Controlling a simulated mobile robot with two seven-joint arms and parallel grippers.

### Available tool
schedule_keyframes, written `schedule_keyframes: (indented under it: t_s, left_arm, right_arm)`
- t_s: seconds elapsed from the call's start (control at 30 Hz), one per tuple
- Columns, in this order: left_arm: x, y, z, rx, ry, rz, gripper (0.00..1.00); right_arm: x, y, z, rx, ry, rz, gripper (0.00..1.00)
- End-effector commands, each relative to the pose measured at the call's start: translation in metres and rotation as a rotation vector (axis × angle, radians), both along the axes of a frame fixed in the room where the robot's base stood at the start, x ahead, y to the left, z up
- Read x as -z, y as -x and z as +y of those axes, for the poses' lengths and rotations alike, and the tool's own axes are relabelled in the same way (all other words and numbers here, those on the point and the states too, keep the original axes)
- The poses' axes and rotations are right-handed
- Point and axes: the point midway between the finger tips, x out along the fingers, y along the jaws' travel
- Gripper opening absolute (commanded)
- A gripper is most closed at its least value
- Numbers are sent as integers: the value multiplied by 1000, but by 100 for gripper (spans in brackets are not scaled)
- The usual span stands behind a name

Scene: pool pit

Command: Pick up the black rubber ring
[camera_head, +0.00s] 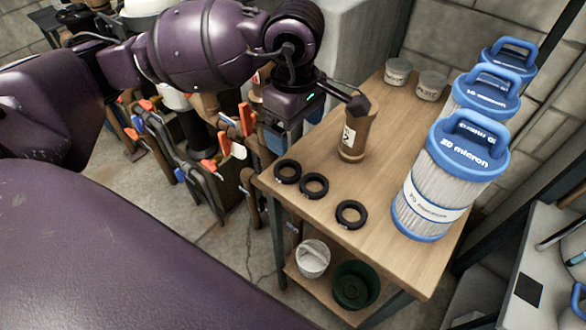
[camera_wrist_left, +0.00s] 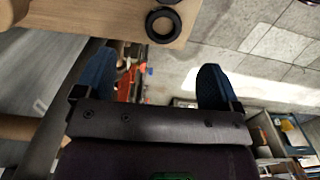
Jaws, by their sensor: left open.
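Black rubber rings lie flat on the wooden table: a left one (camera_head: 287,180), a middle one (camera_head: 314,196) and a right one (camera_head: 351,224), all near the table's front edge. In the left wrist view one black ring (camera_wrist_left: 150,27) lies near the table edge, and a small part of another shows at the top border. My left gripper (camera_wrist_left: 156,78) is open and empty, its two blue-padded fingers apart. In the head view it is above the table's left side, beyond the rings and apart from them. My right gripper is not seen.
A brown bottle (camera_head: 352,140) stands close to my left gripper. Blue-capped filter cartridges (camera_head: 430,188) line the table's right side. Two small jars (camera_head: 398,70) stand at the back. A white bucket (camera_head: 312,258) and a green bucket (camera_head: 355,286) sit on the lower shelf. Tools crowd the left.

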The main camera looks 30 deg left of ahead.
Motion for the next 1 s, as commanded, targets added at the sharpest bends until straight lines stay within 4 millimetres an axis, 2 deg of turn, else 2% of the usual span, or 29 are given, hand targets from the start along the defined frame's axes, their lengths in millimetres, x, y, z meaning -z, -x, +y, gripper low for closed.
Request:
schedule_keyframes:
  t_s: [0.13,0.3,0.43,0.67,1.0]
  left_arm:
    - [11,1,2,19,-14,11,88]
    - [37,2,2,18,-11,13,88]
    - [51,2,2,18,-11,11,88]
    - [64,3,4,18,-10,11,88]
    - [106,6,9,18,-10,12,88]
  right_arm:
    - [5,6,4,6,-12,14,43]
    - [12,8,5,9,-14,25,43]
    - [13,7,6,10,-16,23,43]
    - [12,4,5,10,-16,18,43]
    - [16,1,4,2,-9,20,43]
